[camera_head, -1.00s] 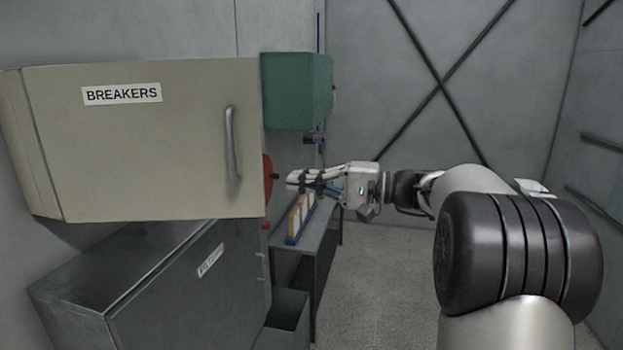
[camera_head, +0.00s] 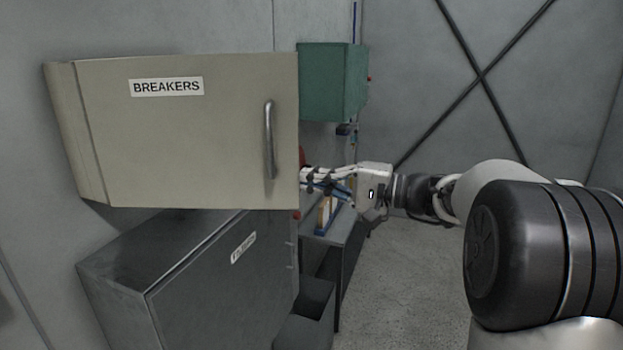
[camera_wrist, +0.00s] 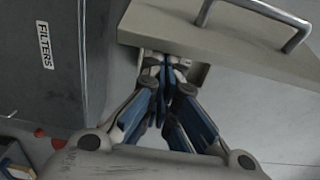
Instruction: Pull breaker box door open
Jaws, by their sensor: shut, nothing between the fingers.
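The beige breaker box door (camera_head: 200,140) carries a BREAKERS label and fills the left of the head view. Its bar handle (camera_head: 269,140) stands near the right edge, and the handle (camera_wrist: 290,25) also shows at the top of the wrist view. My gripper (camera_head: 306,178) is right of the handle, at the door's right edge, its tips partly hidden behind that edge. In the wrist view my gripper (camera_wrist: 165,62) is shut and empty, close against the door's edge (camera_wrist: 215,50). Contact and the size of any gap behind the door cannot be told.
A grey FILTERS cabinet (camera_head: 215,285) stands below the breaker box. A green box (camera_head: 332,80) hangs on the wall behind. A bench (camera_head: 345,230) and a dark bin (camera_head: 305,315) are beyond the cabinet. Floor (camera_head: 395,280) to the right is clear.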

